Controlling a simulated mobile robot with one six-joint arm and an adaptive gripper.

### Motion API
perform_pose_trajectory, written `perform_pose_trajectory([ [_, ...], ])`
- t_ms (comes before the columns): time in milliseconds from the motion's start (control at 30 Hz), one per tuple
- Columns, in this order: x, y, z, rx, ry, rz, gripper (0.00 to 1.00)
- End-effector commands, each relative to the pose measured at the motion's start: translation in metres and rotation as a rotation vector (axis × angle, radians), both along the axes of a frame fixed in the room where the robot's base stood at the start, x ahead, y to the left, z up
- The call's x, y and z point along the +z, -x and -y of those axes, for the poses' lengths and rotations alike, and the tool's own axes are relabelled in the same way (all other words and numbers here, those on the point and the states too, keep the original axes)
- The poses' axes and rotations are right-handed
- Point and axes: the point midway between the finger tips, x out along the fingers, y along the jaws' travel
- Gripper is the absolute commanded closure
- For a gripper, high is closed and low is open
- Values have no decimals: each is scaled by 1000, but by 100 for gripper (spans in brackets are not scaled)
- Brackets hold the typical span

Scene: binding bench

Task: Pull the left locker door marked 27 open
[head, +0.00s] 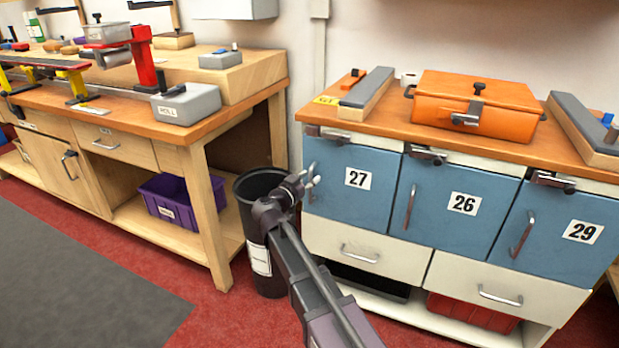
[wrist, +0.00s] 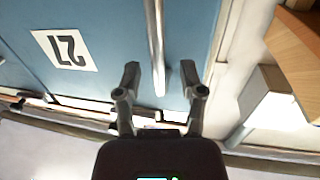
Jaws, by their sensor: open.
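The blue locker door marked 27 (head: 355,205) is the left one of three doors on the white cabinet, and it is shut. It also fills the upper left of the wrist view (wrist: 110,25), with its number upside down. Its metal bar handle (wrist: 156,45) is near the door's left edge in the head view (head: 311,172). My gripper (head: 308,184) is at this handle. In the wrist view my gripper (wrist: 164,80) is open, and the end of the handle shows between its two fingers. I cannot tell whether either finger touches the handle.
A black bin (head: 259,190) stands close left of the cabinet, beside the wooden workbench (head: 215,205). An orange case (head: 480,100) sits on the cabinet top. Red floor (head: 225,315) is clear in front.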

Motion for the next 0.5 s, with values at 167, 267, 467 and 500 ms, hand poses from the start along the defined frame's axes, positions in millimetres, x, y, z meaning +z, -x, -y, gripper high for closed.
perform_pose_trajectory([
  [167,0,-6,4,-1,0,0,49],
  [267,0,-6,5,-1,0,0,49],
  [467,0,-6,4,-1,0,0,55],
  [500,0,-6,4,-1,0,0,67],
])
